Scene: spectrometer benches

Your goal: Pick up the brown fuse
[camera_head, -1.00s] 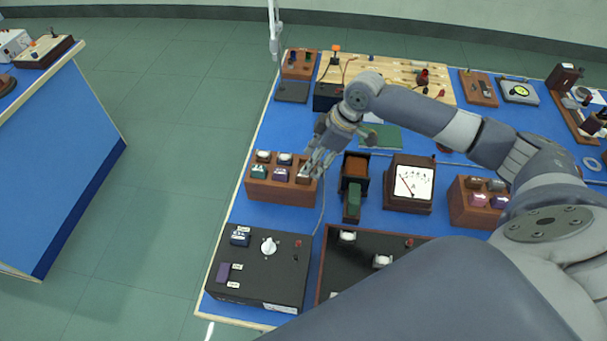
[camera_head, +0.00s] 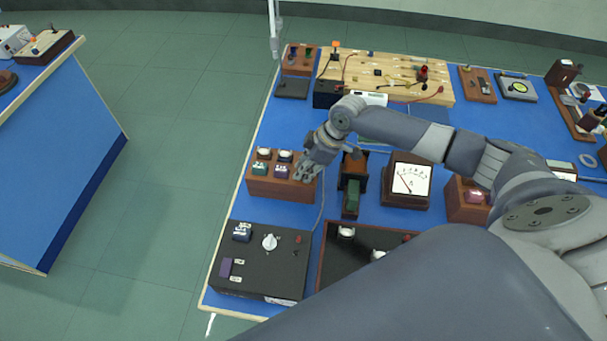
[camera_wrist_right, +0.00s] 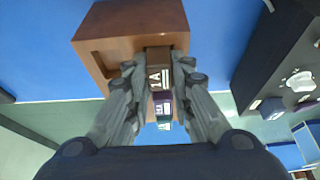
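The brown fuse (camera_wrist_right: 158,56), labelled 1A, shows in the right wrist view between the fingers of my right gripper (camera_wrist_right: 158,75). The fingertips are close on both sides of it; whether they press on it is not clear. In the head view, my right gripper (camera_head: 305,172) is over the right end of a wooden fuse block (camera_head: 279,188) and covers the brown fuse. The block also shows in the right wrist view (camera_wrist_right: 115,28). A purple fuse (camera_head: 281,172) and a green fuse (camera_head: 261,169) sit left of the gripper. My left gripper is not in view.
A black control box (camera_head: 262,275) and a dark tray (camera_head: 340,260) stand in front of the block. A dark wooden holder with a green part (camera_head: 351,200) and an ammeter (camera_head: 408,182) stand to the right. A thin cable runs close beside the block.

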